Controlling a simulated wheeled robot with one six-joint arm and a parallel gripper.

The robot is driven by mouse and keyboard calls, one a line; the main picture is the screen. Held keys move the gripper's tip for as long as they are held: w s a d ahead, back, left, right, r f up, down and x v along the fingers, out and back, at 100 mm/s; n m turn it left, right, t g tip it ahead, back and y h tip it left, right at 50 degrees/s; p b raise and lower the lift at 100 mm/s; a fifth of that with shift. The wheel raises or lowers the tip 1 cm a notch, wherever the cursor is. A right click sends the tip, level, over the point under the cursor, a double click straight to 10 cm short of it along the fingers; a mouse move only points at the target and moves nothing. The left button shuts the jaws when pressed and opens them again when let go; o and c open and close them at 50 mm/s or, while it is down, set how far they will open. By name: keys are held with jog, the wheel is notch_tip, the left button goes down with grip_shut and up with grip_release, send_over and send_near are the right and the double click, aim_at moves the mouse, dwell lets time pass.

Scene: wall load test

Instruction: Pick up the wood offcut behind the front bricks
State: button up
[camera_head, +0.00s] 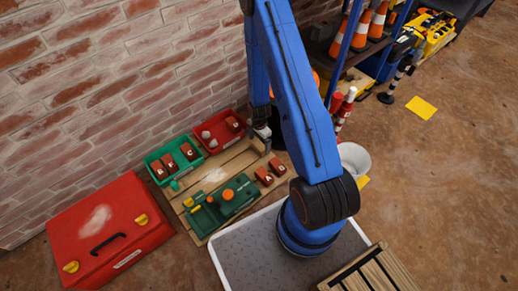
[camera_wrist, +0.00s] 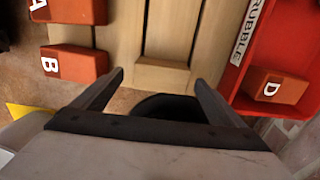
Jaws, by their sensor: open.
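A pale wood offcut (camera_wrist: 162,75) lies at the end of the plank board, in the middle of the wrist view. My gripper (camera_wrist: 159,79) is open and empty, with one finger on each side of the offcut in the picture; I cannot tell the height between them. In the head view my gripper (camera_head: 262,132) hangs over the right end of the wooden board (camera_head: 212,172), and I cannot clearly make out the offcut there. Brick A (camera_head: 264,176) and brick B (camera_head: 278,166) are the front bricks. In the wrist view, brick B (camera_wrist: 75,64) lies left of the offcut.
The red rubble bin (camera_wrist: 238,88) with brick D (camera_wrist: 275,87) is right of my gripper in the wrist view. The green bin (camera_head: 156,160) holds several bricks. A dark round object (camera_wrist: 170,106) is below the offcut.

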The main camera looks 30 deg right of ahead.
aim_at(259, 145)
jog(key=shift+w+f, duration=0.1)
jog(key=shift+f, duration=1.45)
jog(key=c, duration=1.2)
